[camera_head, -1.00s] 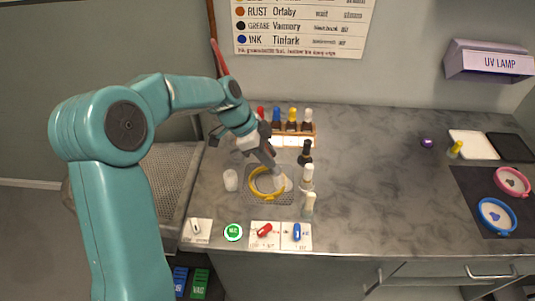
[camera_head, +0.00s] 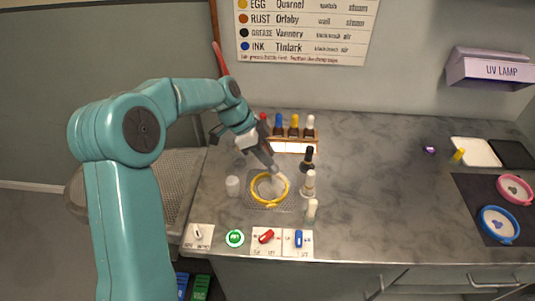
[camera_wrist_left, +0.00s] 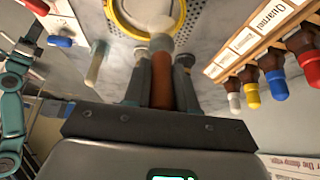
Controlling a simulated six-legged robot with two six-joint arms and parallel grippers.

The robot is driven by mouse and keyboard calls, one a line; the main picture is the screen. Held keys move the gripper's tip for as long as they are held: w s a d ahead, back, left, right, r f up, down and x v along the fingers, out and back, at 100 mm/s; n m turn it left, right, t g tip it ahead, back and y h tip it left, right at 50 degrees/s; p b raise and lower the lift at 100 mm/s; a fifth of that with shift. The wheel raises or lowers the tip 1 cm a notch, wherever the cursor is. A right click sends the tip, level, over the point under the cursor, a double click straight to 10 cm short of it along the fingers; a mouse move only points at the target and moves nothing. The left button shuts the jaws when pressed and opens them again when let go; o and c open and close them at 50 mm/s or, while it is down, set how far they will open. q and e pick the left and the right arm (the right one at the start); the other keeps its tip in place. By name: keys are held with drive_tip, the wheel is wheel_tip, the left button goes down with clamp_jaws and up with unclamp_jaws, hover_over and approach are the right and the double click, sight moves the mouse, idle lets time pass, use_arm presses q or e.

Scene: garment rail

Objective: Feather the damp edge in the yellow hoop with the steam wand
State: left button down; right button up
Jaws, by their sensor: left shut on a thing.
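The yellow hoop (camera_head: 268,206) lies on a perforated grey plate on the counter and shows at the top of the left wrist view (camera_wrist_left: 118,24). Pale material shows inside it; I cannot make out a damp edge. My left gripper (camera_head: 270,168) is above the hoop's far side. Its fingers (camera_wrist_left: 162,85) are shut on a brown rod with a pale head (camera_wrist_left: 162,45). The pale head is over the hoop's far right part; whether it touches the material is unclear. I cannot be sure that this rod is the steam wand. My right gripper is out of view.
A rack (camera_head: 292,146) of colour-capped bottles stands behind the hoop. A black-capped bottle (camera_head: 308,160) and pale bottles (camera_head: 309,184) stand to its right, a white cup (camera_head: 233,186) to its left. Switches (camera_head: 266,237) line the front edge. The counter's middle right is clear.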

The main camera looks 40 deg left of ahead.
use_arm(q)
drive_tip(key=shift+a, duration=1.05)
drive_tip(key=shift+a, duration=0.15)
drive_tip(key=shift+s+a+b, duration=1)
drive_tip(key=shift+s+b, duration=1.05)
drive_tip(key=shift+s, duration=0.95)
drive_tip(key=d+b, duration=0.2)
drive_tip(key=d, duration=0.4)
drive_tip(key=shift+s+d+b, duration=0.15)
drive_tip(key=shift+d+b, duration=0.15)
drive_tip(key=shift+b, duration=0.05)
